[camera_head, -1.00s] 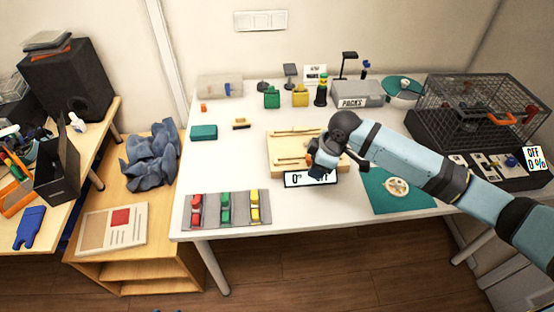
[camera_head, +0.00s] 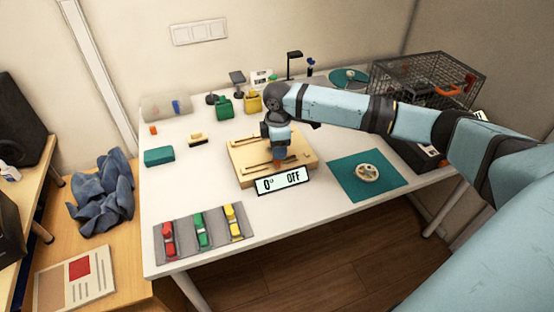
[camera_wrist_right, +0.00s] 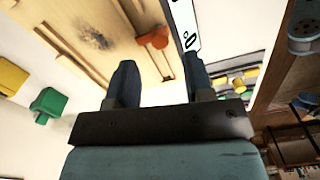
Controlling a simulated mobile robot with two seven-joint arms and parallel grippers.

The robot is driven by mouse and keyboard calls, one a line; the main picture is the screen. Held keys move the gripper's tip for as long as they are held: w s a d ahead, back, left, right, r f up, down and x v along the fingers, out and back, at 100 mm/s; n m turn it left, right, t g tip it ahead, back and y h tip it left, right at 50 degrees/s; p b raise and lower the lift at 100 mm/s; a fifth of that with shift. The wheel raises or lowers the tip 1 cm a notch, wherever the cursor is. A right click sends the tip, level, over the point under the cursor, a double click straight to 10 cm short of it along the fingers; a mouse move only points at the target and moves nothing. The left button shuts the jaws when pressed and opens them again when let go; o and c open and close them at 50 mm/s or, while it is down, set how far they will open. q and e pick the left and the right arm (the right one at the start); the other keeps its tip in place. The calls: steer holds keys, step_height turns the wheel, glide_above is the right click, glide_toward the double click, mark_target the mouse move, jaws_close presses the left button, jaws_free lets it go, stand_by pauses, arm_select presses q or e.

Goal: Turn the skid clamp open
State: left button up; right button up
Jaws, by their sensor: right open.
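The wooden skid board (camera_head: 243,162) lies on the white table, with a sign reading "0° OFF" (camera_head: 283,180) at its front edge. A small orange clamp (camera_wrist_right: 153,38) sits on the board, and in the head view it is mostly hidden by my right gripper. My right gripper (camera_head: 279,150) points down over the board. In the wrist view its two dark fingers (camera_wrist_right: 160,72) stand apart with nothing between them, and the orange clamp shows beyond the fingertips. My left gripper is out of view.
A grey mat (camera_head: 183,250) with red, green and yellow clips lies front left. A teal mat (camera_head: 345,187) with a round disc (camera_head: 367,172) lies to the right. A wire cage (camera_head: 425,80) stands at the back right.

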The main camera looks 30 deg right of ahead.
mark_target(276, 161)
step_height(276, 161, down, 5)
steer(key=shift+f, duration=0.15)
jaws_close()
